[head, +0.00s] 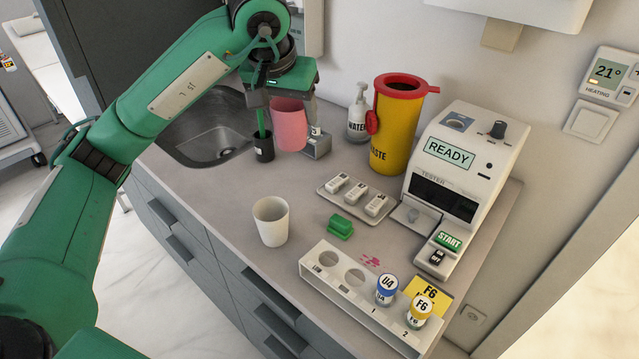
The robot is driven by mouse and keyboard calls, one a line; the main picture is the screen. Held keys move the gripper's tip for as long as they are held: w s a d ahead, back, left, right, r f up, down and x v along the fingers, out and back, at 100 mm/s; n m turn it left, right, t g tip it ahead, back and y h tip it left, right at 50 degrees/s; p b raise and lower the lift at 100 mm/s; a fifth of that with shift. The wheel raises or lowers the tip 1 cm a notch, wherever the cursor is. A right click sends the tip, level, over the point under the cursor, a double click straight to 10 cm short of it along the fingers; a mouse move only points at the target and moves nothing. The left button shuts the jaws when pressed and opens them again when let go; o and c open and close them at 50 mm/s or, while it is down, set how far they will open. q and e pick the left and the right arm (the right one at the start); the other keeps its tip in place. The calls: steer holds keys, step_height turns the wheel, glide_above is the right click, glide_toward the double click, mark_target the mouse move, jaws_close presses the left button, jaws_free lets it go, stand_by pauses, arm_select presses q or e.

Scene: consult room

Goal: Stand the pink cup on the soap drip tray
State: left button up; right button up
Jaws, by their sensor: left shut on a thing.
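The pink cup (290,128) is upright at the back of the counter, beside the sink. My left gripper (284,102) comes down over it from above and is shut on it near the rim. The gripper hides the top of the cup. A small grey block-like tray (318,148), which looks like the soap drip tray, is just right of the cup, partly hidden by it. I cannot tell whether the cup's bottom touches anything. My right gripper is not in view.
A black cup (264,149) with a green stick stands close left of the pink cup, by the sink (205,135). A white cup (271,222) stands nearer the front.

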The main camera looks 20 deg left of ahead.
arm_select(q)
step_height(320, 180, down, 17)
steer(key=shift+f+p, duration=0.2)
steer(key=shift+p, duration=0.55)
steer(key=shift+f, duration=0.3)
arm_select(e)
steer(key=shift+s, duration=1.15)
arm_select(q)
steer(key=shift+f, duration=0.2)
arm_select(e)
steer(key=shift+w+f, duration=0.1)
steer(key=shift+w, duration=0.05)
arm_select(q)
steer(key=o, duration=0.8)
steer(key=shift+o, duration=0.9)
steer(key=shift+r, duration=0.1)
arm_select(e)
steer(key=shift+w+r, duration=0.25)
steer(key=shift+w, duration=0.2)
